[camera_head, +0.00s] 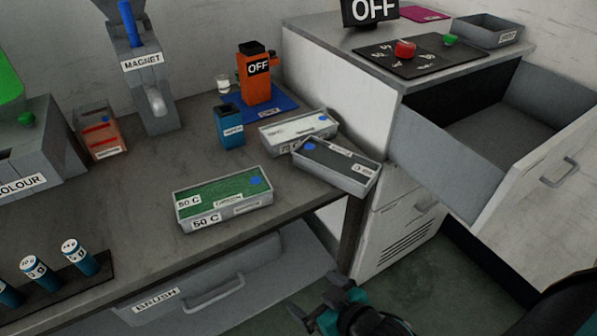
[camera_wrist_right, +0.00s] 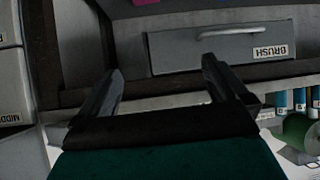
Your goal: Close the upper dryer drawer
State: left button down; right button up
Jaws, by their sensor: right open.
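The upper dryer drawer (camera_head: 449,180) is pulled far out of the white cabinet at the right in the head view, and its inside looks empty. Its white front (camera_head: 545,190) carries a grey bar handle (camera_head: 559,173). My right gripper (camera_head: 318,308) is at the bottom middle of the head view, below and to the left of the drawer, apart from it. In the right wrist view its two fingers (camera_wrist_right: 170,90) are spread with nothing between them. They point toward the drawer labelled BRUSH (camera_wrist_right: 215,48). My left gripper is not in view.
A closed lower drawer (camera_head: 405,205) sits beneath the open one. The workbench (camera_head: 110,220) holds labelled trays, such as a green-filled one (camera_head: 222,200), and an orange device (camera_head: 255,80). The BRUSH drawer handle (camera_head: 213,296) juts out under the bench. Floor shows between bench and dryer.

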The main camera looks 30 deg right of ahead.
aim_at(479, 165)
jog(key=z, duration=0.5)
jog(key=l+z, duration=0.15)
jog(key=z, duration=1.25)
jog(key=i+l, duration=0.05)
jog(key=i, duration=0.05)
